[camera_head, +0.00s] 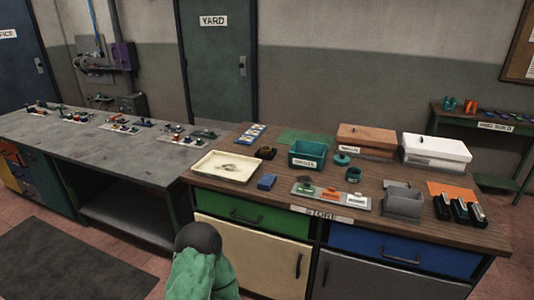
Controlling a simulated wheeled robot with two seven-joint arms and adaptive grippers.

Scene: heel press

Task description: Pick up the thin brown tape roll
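A dark brown roll (265,152), which looks like the brown tape roll, lies on the wooden counter top (285,180). It is just right of the cream tray (224,166) and left of the teal bin (308,153). It is small here, so its thickness is hard to judge. A teal roll (342,159) and a dark green roll (354,174) lie farther right on the same counter. Neither of my grippers is in view.
A blue block (267,182) and a grey strip with small items (331,196) lie near the front edge. Brown (367,140) and white (436,151) boxes stand behind. A green shape with a dark round top (202,260), unclear what, is in front of the cabinet.

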